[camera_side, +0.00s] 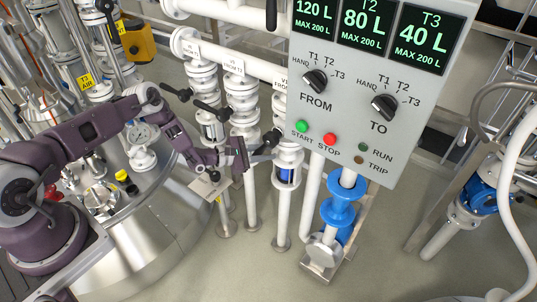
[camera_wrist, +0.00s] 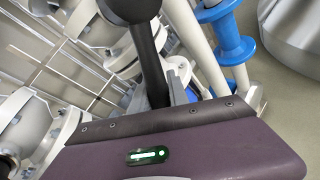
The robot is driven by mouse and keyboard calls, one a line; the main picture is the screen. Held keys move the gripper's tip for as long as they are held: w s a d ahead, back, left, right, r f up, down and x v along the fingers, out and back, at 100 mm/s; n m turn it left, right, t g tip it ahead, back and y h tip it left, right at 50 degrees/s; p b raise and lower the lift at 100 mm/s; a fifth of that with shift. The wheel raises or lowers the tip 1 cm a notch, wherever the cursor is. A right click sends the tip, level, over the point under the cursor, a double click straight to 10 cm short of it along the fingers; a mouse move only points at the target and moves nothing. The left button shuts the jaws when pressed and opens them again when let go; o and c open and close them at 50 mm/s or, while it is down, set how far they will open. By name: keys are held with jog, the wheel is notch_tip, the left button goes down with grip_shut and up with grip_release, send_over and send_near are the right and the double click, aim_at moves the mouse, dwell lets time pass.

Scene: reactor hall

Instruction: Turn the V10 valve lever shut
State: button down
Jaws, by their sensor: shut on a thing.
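A black valve lever with a round knob (camera_side: 272,138) is at the rightmost of the white standing valves, left of the control panel. The valve's label is partly hidden by the panel, and I cannot read its number. My gripper (camera_side: 242,158) is at this lever, left of the knob, with its jaws shut on the lever. In the wrist view the black lever (camera_wrist: 151,65) runs down from its large knob (camera_wrist: 130,8) into my gripper (camera_wrist: 165,98). The lever's lower part is hidden behind the purple gripper body.
The control panel (camera_side: 375,90) hangs close on the right. More valves with black levers (camera_side: 208,109) stand close on the left. A steel tank (camera_side: 160,215) lies below the arm. A blue pipe fitting (camera_side: 340,210) is below the panel. Floor between the pipes is open.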

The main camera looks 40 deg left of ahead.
aim_at(255, 153)
jog(key=shift+a, duration=0.15)
jog(key=c, duration=1.3)
grip_release()
jog(key=v, duration=0.7)
